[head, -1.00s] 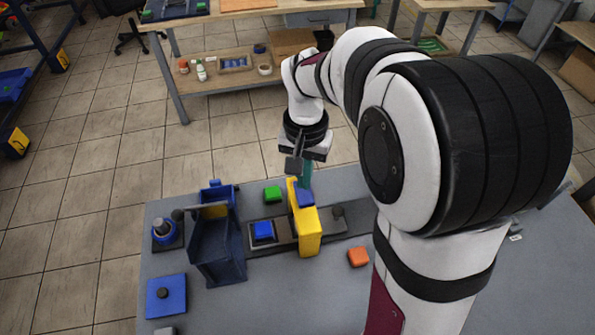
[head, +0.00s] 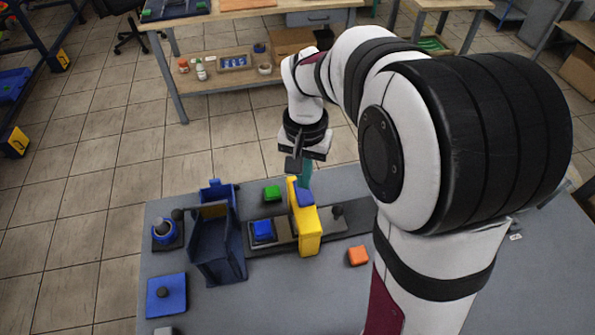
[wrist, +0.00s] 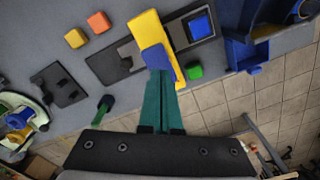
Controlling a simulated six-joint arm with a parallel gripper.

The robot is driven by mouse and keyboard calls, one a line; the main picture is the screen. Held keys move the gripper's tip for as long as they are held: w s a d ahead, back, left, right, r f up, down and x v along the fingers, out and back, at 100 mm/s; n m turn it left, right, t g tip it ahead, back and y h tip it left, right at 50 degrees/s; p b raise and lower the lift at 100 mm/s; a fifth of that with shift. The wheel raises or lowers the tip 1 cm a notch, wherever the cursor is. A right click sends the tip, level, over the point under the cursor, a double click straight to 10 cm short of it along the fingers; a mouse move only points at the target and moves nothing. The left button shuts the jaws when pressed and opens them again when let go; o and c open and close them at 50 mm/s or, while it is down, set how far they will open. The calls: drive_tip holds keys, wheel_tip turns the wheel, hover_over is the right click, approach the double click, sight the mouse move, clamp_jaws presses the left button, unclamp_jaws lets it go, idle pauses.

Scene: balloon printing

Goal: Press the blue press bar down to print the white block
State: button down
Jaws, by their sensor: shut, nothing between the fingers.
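The blue press bar (head: 304,197) sits on top of the yellow press frame (head: 305,235). It also shows in the wrist view (wrist: 154,57). My gripper (head: 304,185) has teal fingers, shut and empty, pointing down at the bar. In the wrist view the fingertips (wrist: 160,73) meet or overlap the bar's edge; I cannot tell whether they touch it. A blue square block (head: 262,229) sits on the dark plate left of the frame. I cannot make out a white block under the yellow frame, which hides that spot.
A dark blue bin (head: 215,250) stands left of the press. A green block (head: 272,192) lies behind it, an orange block (head: 358,255) in front right. A blue pad with a black knob (head: 166,297) lies front left. The front middle of the table is clear.

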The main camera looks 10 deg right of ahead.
idle(0.4)
drive_tip(key=shift+f, duration=1.85)
drive_tip(key=shift+r, duration=0.1)
wheel_tip(320, 180, up, 11)
drive_tip(key=shift+r, duration=0.2)
drive_tip(key=s+a+f+y, duration=0.1)
drive_tip(key=s+f, duration=0.1)
drive_tip(key=s, duration=0.9)
drive_tip(key=s+a+f, duration=0.2)
drive_tip(key=s, duration=0.9)
drive_tip(key=shift+a+f+y, duration=0.25)
drive_tip(key=shift+f+y, duration=0.1)
drive_tip(key=shift+y, duration=0.05)
